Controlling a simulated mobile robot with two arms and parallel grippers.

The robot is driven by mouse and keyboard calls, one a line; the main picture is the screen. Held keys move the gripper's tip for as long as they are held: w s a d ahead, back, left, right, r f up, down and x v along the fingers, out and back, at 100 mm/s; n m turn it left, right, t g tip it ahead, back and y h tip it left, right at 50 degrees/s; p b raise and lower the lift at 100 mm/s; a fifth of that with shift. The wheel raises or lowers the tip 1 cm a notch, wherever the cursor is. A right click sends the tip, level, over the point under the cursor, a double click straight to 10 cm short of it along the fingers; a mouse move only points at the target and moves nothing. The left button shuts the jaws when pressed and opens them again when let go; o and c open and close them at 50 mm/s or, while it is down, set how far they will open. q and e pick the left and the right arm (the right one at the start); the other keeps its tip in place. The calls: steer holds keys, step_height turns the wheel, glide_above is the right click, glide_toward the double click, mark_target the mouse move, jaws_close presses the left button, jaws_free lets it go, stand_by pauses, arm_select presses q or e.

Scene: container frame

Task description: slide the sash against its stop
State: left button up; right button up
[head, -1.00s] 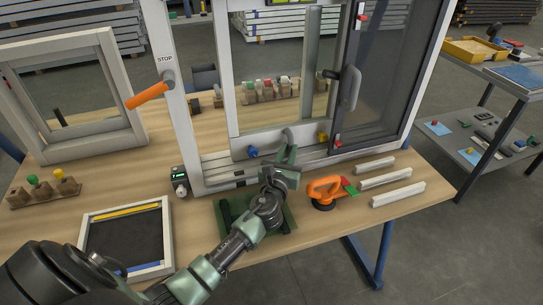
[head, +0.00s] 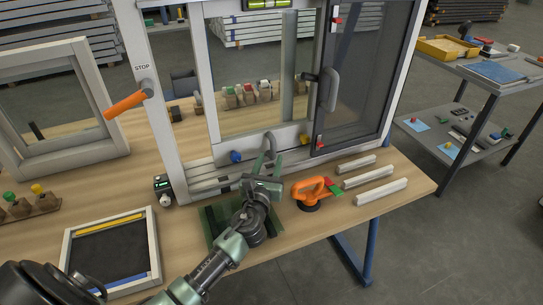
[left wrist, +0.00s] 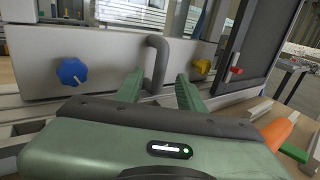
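The sliding sash is a light grey frame whose bottom rail (head: 290,139) carries a blue knob (head: 236,156), a yellow knob (head: 305,139) and a grey bar handle (head: 270,142). The rail also shows in the left wrist view (left wrist: 110,68). A STOP label (head: 142,67) and an orange lever (head: 126,106) are on the left post; a gap separates sash and post. My left gripper (head: 266,160) is at the handle. In the left wrist view its green fingers (left wrist: 160,90) are apart, with the handle (left wrist: 157,62) between them; I see no clear contact. My right gripper is out of view.
A dark-glazed panel (head: 365,75) with its own handle stands right of the sash. An orange suction lifter (head: 312,190) and several white strips (head: 380,191) lie right of my gripper. A black-lined tray (head: 110,252) is at the front left. Wood shows between them.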

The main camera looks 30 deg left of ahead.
arm_select(q)
steer(key=v, duration=0.4)
steer(key=shift+s+d, duration=0.15)
steer(key=shift+s, duration=0.25)
